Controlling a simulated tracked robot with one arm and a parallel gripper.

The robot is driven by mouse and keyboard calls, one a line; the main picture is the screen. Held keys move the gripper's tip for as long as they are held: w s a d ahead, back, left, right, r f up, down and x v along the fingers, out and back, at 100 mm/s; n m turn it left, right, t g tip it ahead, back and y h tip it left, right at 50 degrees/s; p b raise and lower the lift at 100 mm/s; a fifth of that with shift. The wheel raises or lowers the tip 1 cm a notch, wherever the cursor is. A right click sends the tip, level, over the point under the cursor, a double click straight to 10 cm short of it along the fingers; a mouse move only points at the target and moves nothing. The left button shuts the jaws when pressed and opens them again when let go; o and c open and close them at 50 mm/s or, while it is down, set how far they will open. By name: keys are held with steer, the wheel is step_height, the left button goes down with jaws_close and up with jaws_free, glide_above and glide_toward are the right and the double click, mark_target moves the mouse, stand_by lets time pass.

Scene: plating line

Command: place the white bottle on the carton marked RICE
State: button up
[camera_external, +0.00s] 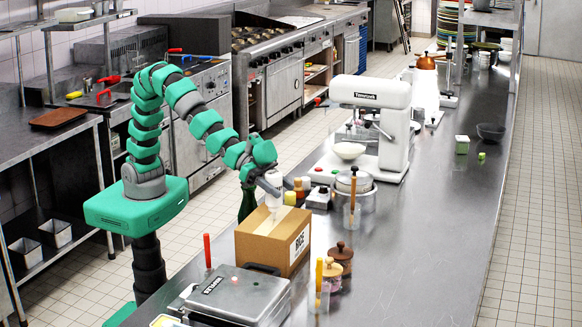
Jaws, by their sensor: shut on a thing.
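The brown carton marked RICE (262,246) stands on the steel counter, with its label facing right. The white bottle (273,197) is at the carton's far top edge. My gripper (268,184) is shut on the white bottle, reaching in from the upper left. The gripper partly hides the bottle. I cannot tell whether the bottle touches the carton's top.
Several small sauce bottles (298,190) stand just behind the carton. A grey waffle-maker-like appliance (238,295) and wooden-lidded jars (340,256) are near the front.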

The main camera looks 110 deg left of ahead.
steer(key=o, duration=0.7)
steer(key=shift+o, duration=0.2)
steer(key=shift+r, duration=0.1)
steer(key=shift+s+r, duration=0.1)
steer(key=shift+s, duration=0.2)
steer(key=v, duration=1.1)
steer(key=shift+s+a+b, duration=0.15)
steer(key=shift+s+b, duration=0.1)
steer(key=shift+b, duration=0.05)
steer(key=a+r+n+t, duration=0.1)
steer(key=a+r, duration=0.3)
steer(key=r, duration=0.4)
steer(key=a+r, duration=0.4)
steer(key=r, duration=0.4)
steer(key=s+a+r+y, duration=0.1)
steer(key=s+a+r, duration=0.4)
steer(key=r, duration=0.4)
steer(key=s+a+r+n+t+y, duration=0.1)
steer(key=s+a+r+y, duration=0.1)
steer(key=s+a+r, duration=0.4)
step_height(320, 180, up, 3)
steer(key=shift+a+r+n, duration=0.1)
steer(key=shift+a+n, duration=0.2)
steer(key=shift+a, duration=0.9)
